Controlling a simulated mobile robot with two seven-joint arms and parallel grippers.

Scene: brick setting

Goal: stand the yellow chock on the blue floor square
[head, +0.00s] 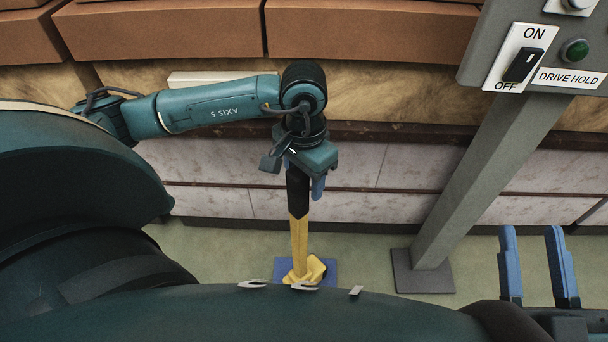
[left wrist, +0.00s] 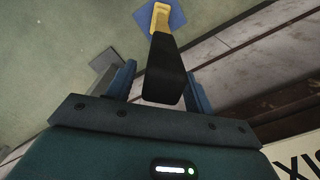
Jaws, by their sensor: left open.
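The yellow chock (head: 308,270) has a long upright handle with a black grip at the top. Its base is on the blue floor square (head: 333,268). My own body hides part of the front of both. The left wrist view also shows the black grip (left wrist: 163,72) and the blue square (left wrist: 178,17). My left gripper (head: 305,186) points down at the top of the handle. Its blue fingers are open, one on each side of the black grip, with a gap visible. My right gripper (head: 531,232) is at the lower right, its blue fingers apart and empty.
A grey post (head: 465,185) on a floor plate (head: 422,272) stands right of the chock. A stone and brick wall (head: 330,200) runs behind. Green floor is clear left of the square.

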